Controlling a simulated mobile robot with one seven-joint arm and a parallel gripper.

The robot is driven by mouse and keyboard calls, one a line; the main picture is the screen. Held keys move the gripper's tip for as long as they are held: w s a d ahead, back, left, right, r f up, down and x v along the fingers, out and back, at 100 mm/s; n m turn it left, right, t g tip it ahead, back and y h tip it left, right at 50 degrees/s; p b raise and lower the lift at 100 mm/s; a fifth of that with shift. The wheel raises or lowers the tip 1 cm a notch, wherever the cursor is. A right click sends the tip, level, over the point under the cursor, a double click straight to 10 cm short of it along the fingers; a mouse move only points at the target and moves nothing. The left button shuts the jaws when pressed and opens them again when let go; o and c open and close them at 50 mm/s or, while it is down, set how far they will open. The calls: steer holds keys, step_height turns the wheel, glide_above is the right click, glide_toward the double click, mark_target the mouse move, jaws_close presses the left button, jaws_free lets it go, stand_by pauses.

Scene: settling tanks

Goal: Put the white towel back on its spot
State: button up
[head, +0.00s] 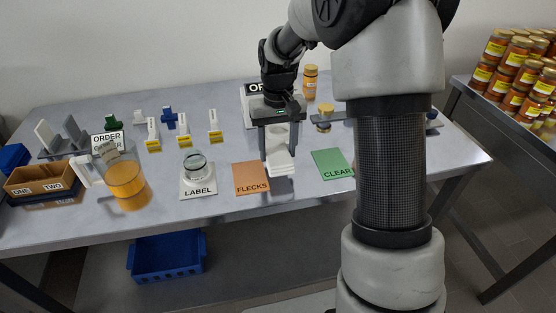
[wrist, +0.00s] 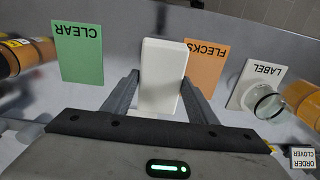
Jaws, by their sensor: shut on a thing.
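The white towel (head: 281,168) is a thick folded white block. My gripper (head: 279,150) is shut on it, with one finger at each side. In the wrist view the towel (wrist: 161,70) stands out past my gripper's fingertips (wrist: 161,88). It is between the green CLEAR mat (head: 333,163) and the orange FLECKS mat (head: 252,177) in the head view. I cannot tell whether its lower end touches the table. No marked spot for the towel can be made out.
A glass jar (head: 196,166) stands on the white LABEL mat (head: 198,191). A jug (head: 126,184) of amber liquid and a wooden ONE/TWO box (head: 40,180) stand at left. Small tools and an ORDER sign (head: 108,140) are behind. Jars (head: 520,70) crowd the right table.

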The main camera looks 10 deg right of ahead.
mark_target(278, 152)
steer(key=shift+f, duration=1.7)
steer(key=shift+f, duration=0.1)
steer(key=shift+f+b, duration=0.15)
steer(key=shift+b, duration=0.2)
steer(key=o, duration=0.9)
